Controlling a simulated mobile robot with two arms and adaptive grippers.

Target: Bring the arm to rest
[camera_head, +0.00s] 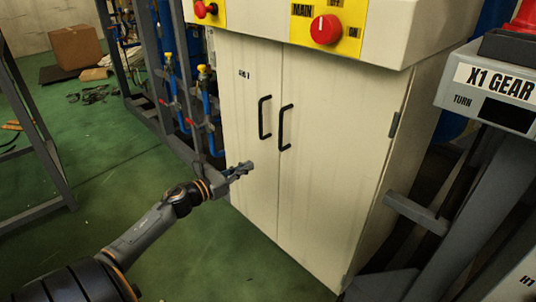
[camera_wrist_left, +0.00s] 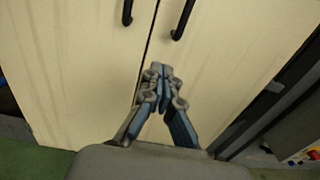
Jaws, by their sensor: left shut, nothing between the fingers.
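My left arm reaches in from the lower left in the head view. My left gripper (camera_head: 243,170) is shut and empty, in front of the left door of the cream cabinet (camera_head: 325,190), below its handles. In the left wrist view the gripper (camera_wrist_left: 160,72) has its fingers together, pointing at the cabinet doors (camera_wrist_left: 215,65). The two black door handles (camera_head: 274,125) stand above and apart from the fingers; their lower ends also show at the top of the left wrist view. Both doors look closed. My right gripper is not in view.
Red knobs on yellow plates, one the MAIN knob (camera_head: 326,30), sit above the doors. Blue pipes with yellow tops (camera_head: 207,100) and a grey frame stand to the left. A box labelled X1 GEAR (camera_head: 495,90) is at right. Green floor (camera_head: 120,175) is open at left; a cardboard box (camera_head: 75,47) lies beyond.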

